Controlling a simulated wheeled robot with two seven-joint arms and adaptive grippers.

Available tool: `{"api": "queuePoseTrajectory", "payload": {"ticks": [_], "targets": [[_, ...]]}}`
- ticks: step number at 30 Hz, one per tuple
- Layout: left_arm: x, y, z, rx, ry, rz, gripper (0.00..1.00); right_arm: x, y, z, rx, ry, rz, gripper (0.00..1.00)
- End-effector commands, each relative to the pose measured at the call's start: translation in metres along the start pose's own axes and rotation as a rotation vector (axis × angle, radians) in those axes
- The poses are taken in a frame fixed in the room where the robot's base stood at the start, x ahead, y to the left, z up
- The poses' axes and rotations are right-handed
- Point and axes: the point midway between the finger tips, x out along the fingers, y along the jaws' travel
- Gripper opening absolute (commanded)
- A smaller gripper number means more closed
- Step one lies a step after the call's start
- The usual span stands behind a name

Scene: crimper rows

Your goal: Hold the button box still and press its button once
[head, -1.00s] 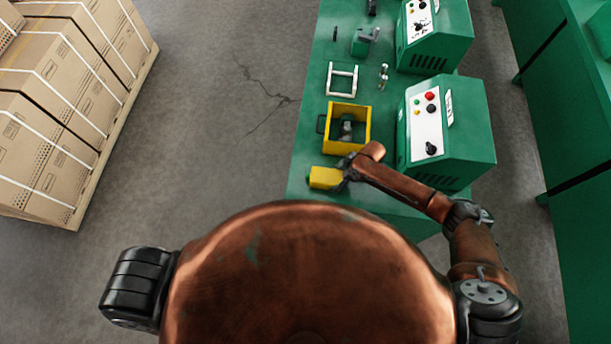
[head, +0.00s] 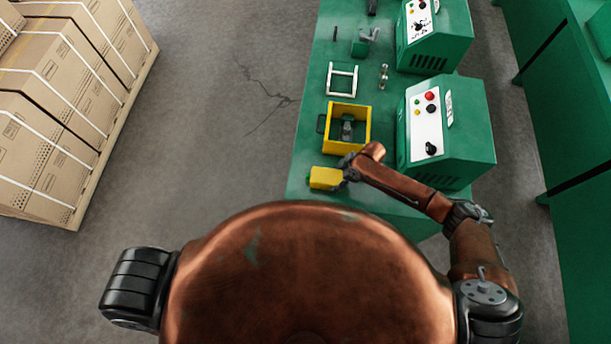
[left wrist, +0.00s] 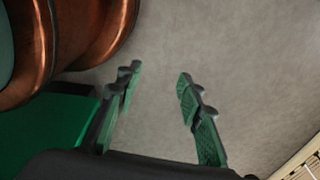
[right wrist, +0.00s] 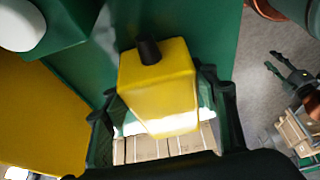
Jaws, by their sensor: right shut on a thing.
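The button box is a small yellow block (head: 325,178) at the near left edge of the green bench, with a green part on its left end in the head view. My right gripper (head: 348,174) is shut on its right end. The right wrist view shows the yellow box (right wrist: 158,85) between the fingers of the right gripper (right wrist: 160,98), with a short black cylinder on its upper end. The green end is hidden there. My left gripper (left wrist: 157,78) is open and empty over the grey floor, away from the bench; the head view does not show its fingers.
A yellow open frame (head: 368,128) with a grey part inside stands just beyond the box. A green control cabinet (head: 470,130) stands to the right, close to my right arm. A white frame (head: 330,80) lies farther back. Strapped cartons (head: 50,110) stand left; the floor between is clear.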

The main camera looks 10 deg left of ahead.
Motion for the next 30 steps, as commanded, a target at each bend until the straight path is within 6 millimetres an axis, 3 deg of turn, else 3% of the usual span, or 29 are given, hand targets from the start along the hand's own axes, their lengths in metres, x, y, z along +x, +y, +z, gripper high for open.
{"api": "queuePoseTrajectory", "payload": {"ticks": [14, 30], "targets": [[0.0, -0.0002, 0.0, 0.0, 0.0, 0.0, 0.0, 0.0004, -0.0005, 0.0008, 0.0, -0.001, -0.001, 0.25], [0.0, -0.0002, -0.0001, 0.0, 0.0, 0.0, 0.0, 0.0005, -0.0006, 0.001, 0.0, -0.002, -0.001, 0.25]]}}
